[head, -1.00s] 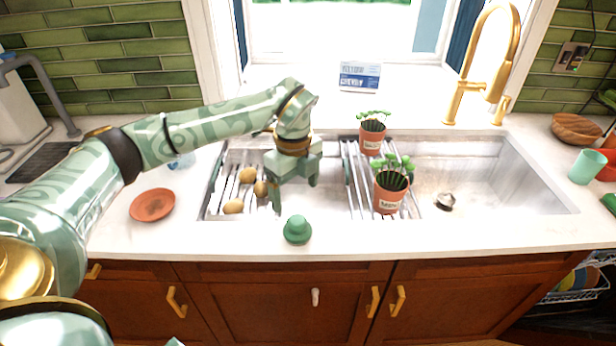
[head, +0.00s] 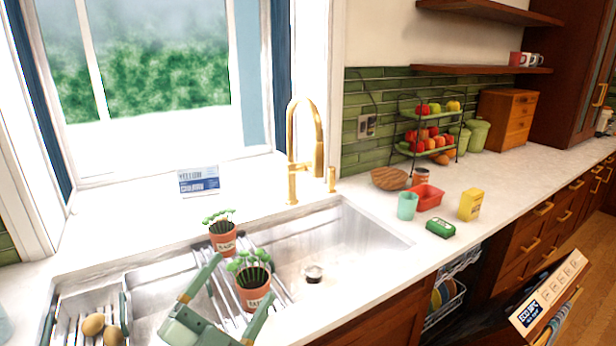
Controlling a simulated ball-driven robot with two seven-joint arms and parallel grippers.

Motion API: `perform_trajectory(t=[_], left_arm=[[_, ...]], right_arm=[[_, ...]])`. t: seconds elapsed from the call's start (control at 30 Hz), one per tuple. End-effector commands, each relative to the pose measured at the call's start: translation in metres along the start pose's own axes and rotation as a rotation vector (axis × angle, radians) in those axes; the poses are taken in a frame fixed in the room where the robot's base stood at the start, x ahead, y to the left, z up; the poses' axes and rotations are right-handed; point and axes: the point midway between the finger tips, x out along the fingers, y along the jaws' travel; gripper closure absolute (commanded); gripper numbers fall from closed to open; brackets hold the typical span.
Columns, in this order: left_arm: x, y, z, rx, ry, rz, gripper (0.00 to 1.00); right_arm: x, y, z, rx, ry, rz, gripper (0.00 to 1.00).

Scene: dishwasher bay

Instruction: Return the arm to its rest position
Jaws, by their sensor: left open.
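My left gripper (head: 241,280) is at the bottom of the head view, in front of the sink. Its two pale green fingers are spread apart and point up and to the right in the picture. The nearer potted plant (head: 254,289), an orange pot with green sprouts, shows beyond and partly between the fingertips. I see no object held, and the gap between fingers and pot is hard to judge. Most of my left arm is outside the picture. My right gripper is not in view.
The sink (head: 345,245) has a second potted plant (head: 223,238) on its rack and potatoes (head: 93,324) at left. A gold faucet (head: 297,150) rises behind. A cup (head: 407,206), red container (head: 428,197) and green item (head: 440,228) stand on the counter. The dishwasher (head: 530,310) is open.

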Motion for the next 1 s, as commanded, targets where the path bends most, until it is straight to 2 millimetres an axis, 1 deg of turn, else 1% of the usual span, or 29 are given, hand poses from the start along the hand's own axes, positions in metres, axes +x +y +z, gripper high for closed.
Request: perform_trajectory(t=[0.03,0.07,0.1,0.17,0.2,0.27,0.3,0.37,0.4,0.47,0.5,0.57,0.6,0.63,0.67,0.7,0.77,0.8,0.87,0.9,0.97,1.0], left_arm=[[-0.021,-0.007,0.031,-0.021,-0.19,-0.061,0.16],[-0.037,-0.01,0.052,-0.026,-0.317,-0.084,0.16],[-0.062,-0.011,0.077,-0.026,-0.481,-0.095,0.16],[-0.099,-0.008,0.106,-0.021,-0.689,-0.076,0.16],[-0.123,-0.004,0.12,-0.017,-0.806,-0.052,0.16],[-0.156,0.003,0.134,-0.011,-0.953,-0.002,0.16],[-0.177,0.007,0.141,-0.007,-1.039,0.035,0.16],[-0.206,0.014,0.148,0.0,-1.153,0.096,0.16],[-0.225,0.019,0.15,0.003,-1.219,0.139,0.16],[-0.252,0.025,0.152,0.008,-1.311,0.206,0.16],[-0.269,0.029,0.152,0.01,-1.366,0.253,0.16],[-0.294,0.034,0.15,0.014,-1.444,0.327,0.16],[-0.31,0.037,0.148,0.018,-1.491,0.379,0.16],[-0.323,0.04,0.145,0.02,-1.526,0.419,0.16],[-0.325,0.05,0.152,0.011,-1.531,0.44,0.16],[-0.327,0.066,0.163,-0.006,-1.529,0.456,0.16],[-0.333,0.088,0.177,-0.034,-1.531,0.482,0.16],[-0.338,0.103,0.185,-0.055,-1.532,0.499,0.16],[-0.347,0.127,0.198,-0.088,-1.537,0.525,0.16],[-0.354,0.143,0.206,-0.112,-1.541,0.543,0.16],[-0.368,0.169,0.218,-0.151,-1.549,0.57,0.16],[-0.379,0.187,0.226,-0.18,-1.556,0.588,0.16]], right_arm=[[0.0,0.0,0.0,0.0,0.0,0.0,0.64],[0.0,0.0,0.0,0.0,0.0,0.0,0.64],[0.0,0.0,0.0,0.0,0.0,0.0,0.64],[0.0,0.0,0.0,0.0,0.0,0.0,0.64],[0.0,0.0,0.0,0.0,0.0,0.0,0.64],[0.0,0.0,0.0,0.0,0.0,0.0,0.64],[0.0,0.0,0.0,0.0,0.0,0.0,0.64],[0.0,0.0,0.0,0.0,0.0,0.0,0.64],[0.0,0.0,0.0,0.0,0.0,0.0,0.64],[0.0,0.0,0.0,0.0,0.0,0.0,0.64],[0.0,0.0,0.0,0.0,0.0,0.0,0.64],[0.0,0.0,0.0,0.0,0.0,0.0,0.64],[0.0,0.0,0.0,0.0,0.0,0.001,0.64],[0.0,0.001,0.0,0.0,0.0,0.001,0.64],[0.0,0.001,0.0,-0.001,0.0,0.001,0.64],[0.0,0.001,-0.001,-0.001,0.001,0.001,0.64],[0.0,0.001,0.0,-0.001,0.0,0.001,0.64],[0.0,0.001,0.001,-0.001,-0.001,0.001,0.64],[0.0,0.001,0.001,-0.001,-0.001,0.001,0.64],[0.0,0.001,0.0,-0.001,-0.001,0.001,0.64],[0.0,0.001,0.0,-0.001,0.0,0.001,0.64],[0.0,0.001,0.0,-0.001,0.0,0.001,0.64]])
